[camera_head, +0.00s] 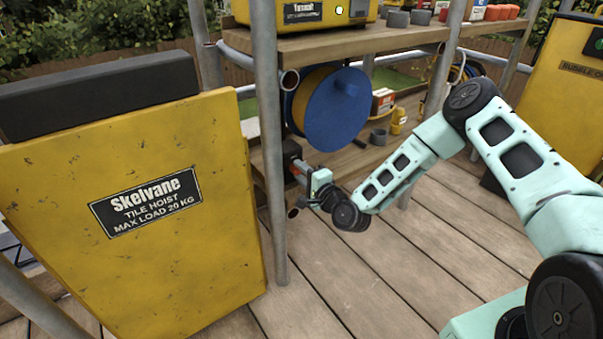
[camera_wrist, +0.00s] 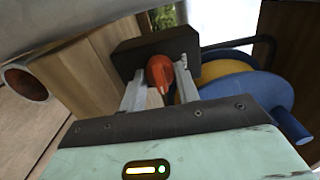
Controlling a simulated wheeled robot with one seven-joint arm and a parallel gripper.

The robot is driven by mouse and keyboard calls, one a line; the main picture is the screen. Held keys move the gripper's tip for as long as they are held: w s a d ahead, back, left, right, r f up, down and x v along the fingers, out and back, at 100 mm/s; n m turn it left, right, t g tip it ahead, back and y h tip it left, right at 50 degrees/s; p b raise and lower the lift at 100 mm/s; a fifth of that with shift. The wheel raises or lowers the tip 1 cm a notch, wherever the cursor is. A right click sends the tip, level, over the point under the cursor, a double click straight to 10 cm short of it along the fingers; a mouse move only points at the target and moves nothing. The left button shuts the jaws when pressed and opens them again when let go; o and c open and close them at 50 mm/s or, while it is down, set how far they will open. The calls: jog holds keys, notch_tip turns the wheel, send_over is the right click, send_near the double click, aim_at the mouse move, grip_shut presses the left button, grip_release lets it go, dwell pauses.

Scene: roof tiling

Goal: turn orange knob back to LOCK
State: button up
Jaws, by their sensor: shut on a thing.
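The orange knob (camera_wrist: 160,73) sits on a dark block (camera_wrist: 155,48) in the wrist view, with its pointer toward the camera. My gripper (camera_wrist: 160,88) has its two grey fingers on either side of the knob and is shut on it. In the head view my gripper (camera_head: 304,172) reaches to the dark block (camera_head: 291,152) beside the scaffold post. The knob is largely hidden there by my gripper. I cannot read any LOCK marking in either view.
A blue and yellow reel (camera_head: 335,110) hangs just above my gripper. A scaffold post (camera_head: 268,150) stands close to its left. The yellow tile hoist (camera_head: 130,235) fills the left. Wooden shelves (camera_head: 350,42) hold small items. The deck (camera_head: 370,285) below is clear.

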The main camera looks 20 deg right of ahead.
jog(key=o, duration=1)
jog(key=shift+c, duration=0.2)
jog(key=p+v, duration=0.4)
jog(key=v, duration=1.3)
jog(key=shift+s, duration=0.2)
